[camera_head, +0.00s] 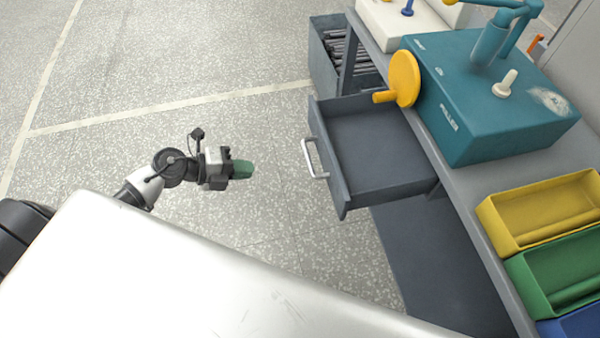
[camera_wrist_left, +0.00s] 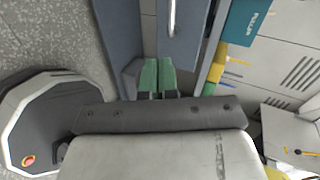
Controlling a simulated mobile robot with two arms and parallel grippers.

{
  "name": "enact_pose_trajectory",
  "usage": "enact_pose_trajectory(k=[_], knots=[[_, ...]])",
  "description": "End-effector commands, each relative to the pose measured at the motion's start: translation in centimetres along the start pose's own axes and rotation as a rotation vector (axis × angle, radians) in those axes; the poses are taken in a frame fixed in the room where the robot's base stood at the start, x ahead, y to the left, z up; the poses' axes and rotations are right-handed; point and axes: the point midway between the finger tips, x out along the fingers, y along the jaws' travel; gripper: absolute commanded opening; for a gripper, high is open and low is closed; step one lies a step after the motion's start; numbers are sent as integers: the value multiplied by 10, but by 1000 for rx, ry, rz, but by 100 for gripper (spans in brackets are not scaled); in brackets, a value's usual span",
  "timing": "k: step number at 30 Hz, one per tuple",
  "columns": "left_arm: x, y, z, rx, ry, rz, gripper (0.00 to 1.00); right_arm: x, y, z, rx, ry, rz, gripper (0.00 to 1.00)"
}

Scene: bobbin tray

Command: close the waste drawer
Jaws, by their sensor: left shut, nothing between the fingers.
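The waste drawer (camera_head: 375,150) is pulled out from under the workbench and looks empty inside. Its front panel faces left and carries a silver bar handle (camera_head: 314,158). My left gripper (camera_head: 243,169) has green fingertips and is shut and empty. It is left of the handle, apart from it, and points toward the drawer front. In the left wrist view the shut green fingertips (camera_wrist_left: 157,76) are in the lower middle, and the drawer's handle (camera_wrist_left: 172,16) shows above them at the top edge. My right gripper is in neither view.
A teal machine (camera_head: 490,95) with a yellow handwheel (camera_head: 403,80) stands on the bench above the drawer. Yellow (camera_head: 540,212) and green (camera_head: 560,270) trays sit on the bench at the right. A grey bin (camera_head: 325,62) with dark rods stands behind the drawer. The floor left of the drawer is clear.

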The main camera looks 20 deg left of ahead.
Motion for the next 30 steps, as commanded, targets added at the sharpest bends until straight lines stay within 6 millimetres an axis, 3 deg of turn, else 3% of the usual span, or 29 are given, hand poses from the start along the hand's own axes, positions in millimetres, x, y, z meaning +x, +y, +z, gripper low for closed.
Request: enact_pose_trajectory(k=[4,8,21,30], knots=[[-1,-10,-10,99,49,47,0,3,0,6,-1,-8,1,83],[12,-11,-11,107,52,49,0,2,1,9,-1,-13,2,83],[102,-8,-15,103,51,46,0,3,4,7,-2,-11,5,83],[133,-15,-17,104,50,50,0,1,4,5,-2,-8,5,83]])
